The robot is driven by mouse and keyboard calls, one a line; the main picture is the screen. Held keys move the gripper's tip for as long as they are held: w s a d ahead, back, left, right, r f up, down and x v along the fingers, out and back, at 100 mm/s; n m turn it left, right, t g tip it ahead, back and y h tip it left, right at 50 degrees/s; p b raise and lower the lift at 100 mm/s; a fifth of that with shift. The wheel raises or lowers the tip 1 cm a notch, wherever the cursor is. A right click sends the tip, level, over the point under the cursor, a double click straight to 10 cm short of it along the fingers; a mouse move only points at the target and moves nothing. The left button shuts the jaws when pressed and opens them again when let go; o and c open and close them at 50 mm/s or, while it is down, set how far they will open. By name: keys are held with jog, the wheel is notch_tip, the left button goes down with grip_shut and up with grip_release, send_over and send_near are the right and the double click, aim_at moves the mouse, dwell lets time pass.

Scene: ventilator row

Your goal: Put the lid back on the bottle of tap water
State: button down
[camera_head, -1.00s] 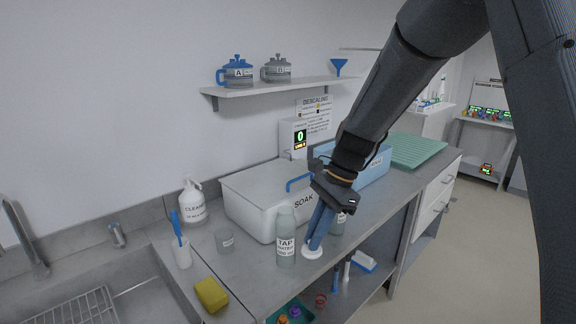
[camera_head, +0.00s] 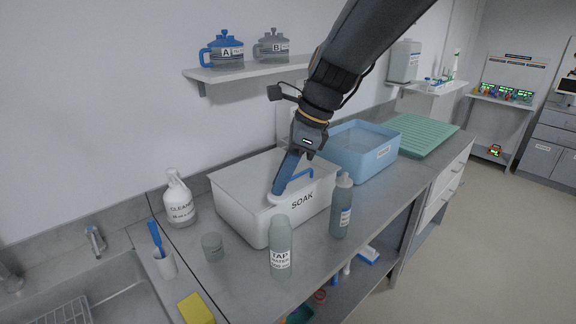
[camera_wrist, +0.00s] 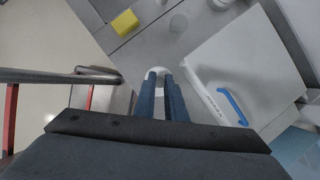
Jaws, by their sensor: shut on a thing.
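The bottle of tap water (camera_head: 280,258) stands upright on the counter near its front edge, grey-green, labelled TAP WATER, with no lid on its top. My gripper (camera_head: 282,188) points down, its blue fingers shut on a white round lid (camera_head: 279,200). The lid is in the air above the bottle's top in the head view, apart from it, with the SOAK tub behind. In the wrist view the lid (camera_wrist: 160,72) shows partly at the fingertips (camera_wrist: 162,78); I cannot pick out the bottle there.
A second bottle (camera_head: 341,215) stands right of the water bottle. A small grey cup (camera_head: 213,247), a brush holder (camera_head: 165,264) and a yellow sponge (camera_head: 196,308) are left. A blue tub (camera_head: 375,158) stands farther right.

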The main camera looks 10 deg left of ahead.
aim_at(283, 194)
jog(key=shift+w+a+f, duration=0.1)
jog(key=shift+w+d+f+b, duration=0.15)
jog(key=shift+d+f+b, duration=0.05)
jog(key=shift+f+b, duration=0.6)
notch_tip(283, 194, down, 2)
jog(key=b, duration=0.3)
jog(key=shift+f, duration=0.15)
jog(key=shift+f+b, duration=0.35)
jog(key=shift+f, duration=0.8)
jog(key=shift+r+p, duration=0.1)
jog(key=shift+p, duration=0.85)
jog(key=shift+a+f+p, duration=0.1)
jog(key=shift+f+p, duration=0.1)
jog(key=shift+p, duration=0.6)
dwell(1.3)
jog(key=c, duration=1.3)
grip_release()
jog(key=shift+o, duration=0.2)
